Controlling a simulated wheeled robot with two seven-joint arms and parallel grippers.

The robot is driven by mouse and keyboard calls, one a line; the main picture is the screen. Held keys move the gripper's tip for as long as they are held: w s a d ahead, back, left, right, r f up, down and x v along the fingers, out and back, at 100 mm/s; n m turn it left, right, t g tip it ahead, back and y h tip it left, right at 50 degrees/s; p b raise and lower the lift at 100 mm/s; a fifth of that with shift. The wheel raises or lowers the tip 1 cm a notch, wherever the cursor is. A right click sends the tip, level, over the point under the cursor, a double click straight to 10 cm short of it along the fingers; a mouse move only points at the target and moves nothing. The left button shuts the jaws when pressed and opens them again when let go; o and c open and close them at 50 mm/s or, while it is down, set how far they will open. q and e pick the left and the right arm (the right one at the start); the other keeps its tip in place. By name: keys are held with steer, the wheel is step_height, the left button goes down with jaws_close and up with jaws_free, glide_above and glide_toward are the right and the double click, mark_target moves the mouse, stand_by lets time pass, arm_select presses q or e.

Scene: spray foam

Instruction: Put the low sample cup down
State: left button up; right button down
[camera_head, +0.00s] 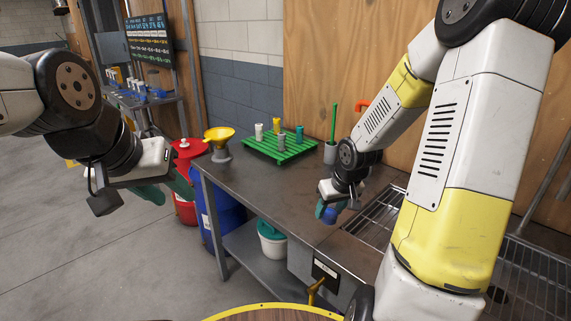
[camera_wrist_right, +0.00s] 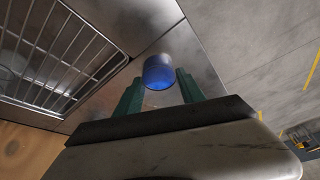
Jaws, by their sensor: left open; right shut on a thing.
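The low sample cup is blue. It shows small in the head view (camera_head: 327,215) and larger in the right wrist view (camera_wrist_right: 159,71). My right gripper (camera_head: 334,207) points down over the bench near its front edge, left of the wire grate. Its green fingers (camera_wrist_right: 158,88) are shut on the cup from both sides. I cannot tell whether the cup's bottom touches the bench. My left gripper (camera_head: 168,190) is open and empty, out over the floor left of the bench.
On the metal bench (camera_head: 262,185) stand a green rack (camera_head: 270,148) with several small cups, a yellow funnel (camera_head: 219,136) and a grey holder (camera_head: 330,153) with a green-handled tool. A wire grate (camera_head: 376,214) lies right of my gripper. The bench's middle is clear.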

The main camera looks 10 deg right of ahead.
steer(key=shift+s+d+r+n, duration=0.1)
steer(key=shift+s+d+n, duration=0.2)
steer(key=shift+s+d, duration=0.4)
steer(key=w+a, duration=0.1)
steer(key=w, duration=0.4)
steer(key=w+f, duration=0.1)
steer(key=w, duration=0.4)
steer(key=w+a, duration=0.1)
steer(key=w, duration=0.4)
steer(key=shift+w+a+f, duration=0.25)
steer(key=shift+a, duration=0.1)
steer(key=shift+f, duration=1.75)
steer(key=shift+f, duration=0.1)
steer(key=c, duration=0.7)
jaws_free()
